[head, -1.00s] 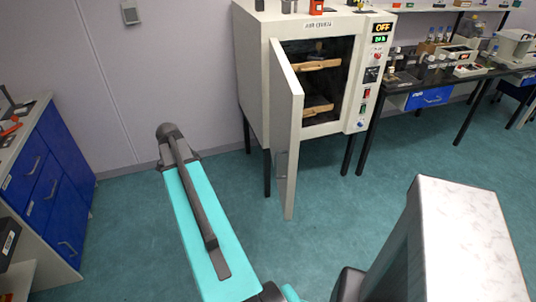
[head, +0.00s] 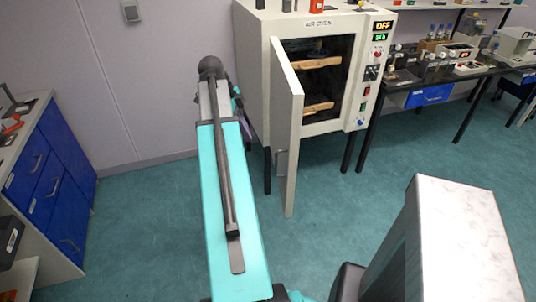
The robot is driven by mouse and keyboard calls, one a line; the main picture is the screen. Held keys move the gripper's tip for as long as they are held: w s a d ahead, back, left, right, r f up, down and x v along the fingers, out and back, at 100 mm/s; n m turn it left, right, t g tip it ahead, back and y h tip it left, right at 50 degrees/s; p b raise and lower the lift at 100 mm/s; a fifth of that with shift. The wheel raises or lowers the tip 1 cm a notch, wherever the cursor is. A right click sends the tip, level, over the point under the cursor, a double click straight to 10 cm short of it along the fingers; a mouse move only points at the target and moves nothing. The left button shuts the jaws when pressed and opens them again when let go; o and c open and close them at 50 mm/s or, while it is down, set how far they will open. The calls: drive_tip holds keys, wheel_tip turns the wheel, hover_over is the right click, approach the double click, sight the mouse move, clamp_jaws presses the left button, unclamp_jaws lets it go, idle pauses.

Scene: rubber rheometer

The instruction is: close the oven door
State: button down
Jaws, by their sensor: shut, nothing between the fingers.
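The white air oven (head: 316,24) stands against the back wall in the head view. Its door (head: 287,130) is hinged at the left of the opening and stands wide open, swung out toward me. A small handle plate (head: 281,163) shows low on the door. Wooden-looking racks (head: 318,63) show inside the dark chamber. My turquoise arm rises left of the door. Small turquoise and dark parts of it show beside the oven's left side, but I cannot make out my gripper's fingers.
A blue-drawer cabinet (head: 45,175) stands at the left. A black bench (head: 440,78) with instruments stands right of the oven. The green floor (head: 330,190) is clear in front of the oven.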

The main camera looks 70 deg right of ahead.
drive_tip(key=shift+f, duration=0.15)
drive_tip(key=s+d+f+p, duration=0.2)
drive_tip(key=s+f+p, duration=0.2)
drive_tip(key=s+f, duration=0.3)
drive_tip(key=shift+p+x, duration=0.3)
drive_tip(key=shift+x, duration=0.7)
drive_tip(key=shift+w+f, duration=0.1)
idle(0.4)
